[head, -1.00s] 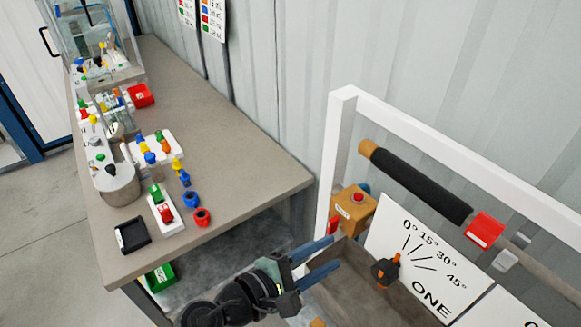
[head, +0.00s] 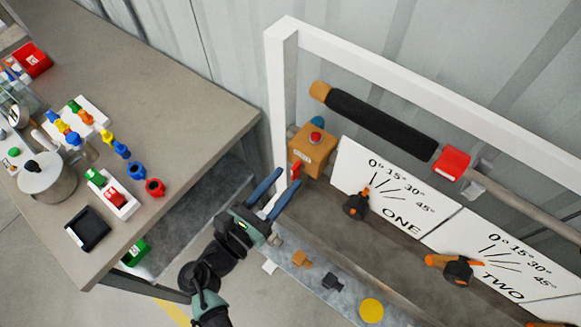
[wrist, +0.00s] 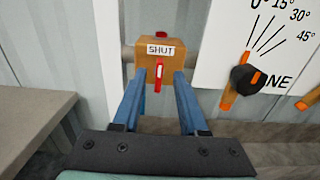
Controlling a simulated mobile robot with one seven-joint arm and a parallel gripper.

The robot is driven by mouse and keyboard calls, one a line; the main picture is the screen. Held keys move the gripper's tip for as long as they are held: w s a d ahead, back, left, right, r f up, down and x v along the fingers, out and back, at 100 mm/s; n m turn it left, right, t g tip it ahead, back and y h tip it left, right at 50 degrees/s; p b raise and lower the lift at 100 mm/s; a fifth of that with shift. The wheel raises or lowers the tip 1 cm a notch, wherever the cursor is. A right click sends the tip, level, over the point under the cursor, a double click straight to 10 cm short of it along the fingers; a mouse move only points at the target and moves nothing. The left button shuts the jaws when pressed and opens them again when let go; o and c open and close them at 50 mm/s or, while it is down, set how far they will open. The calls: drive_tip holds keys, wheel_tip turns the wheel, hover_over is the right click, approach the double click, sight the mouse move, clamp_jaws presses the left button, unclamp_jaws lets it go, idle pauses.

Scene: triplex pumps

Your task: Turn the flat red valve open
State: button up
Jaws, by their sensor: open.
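The small, flat red valve handle (head: 296,170) sticks out of the front of an orange-brown box (head: 312,148) at the left end of the pipe rack. In the wrist view the red handle (wrist: 159,72) stands upright below a "SHUT" label (wrist: 160,50) on the box. My gripper (head: 287,181) is open, its blue fingers pointing at the box. In the wrist view my gripper (wrist: 158,80) has one finger on each side of the red handle, with gaps to both. The depth between fingertips and handle is hard to judge.
A white frame post (head: 280,100) stands beside the box. To its right are dial panels with black-and-orange knobs, ONE (head: 356,205) and TWO (head: 458,270). A red block (head: 452,163) sits on the pipe. A bench (head: 190,120) with small parts is at left.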

sight(292, 173)
drive_tip(key=shift+x, duration=1.55)
clamp_jaws()
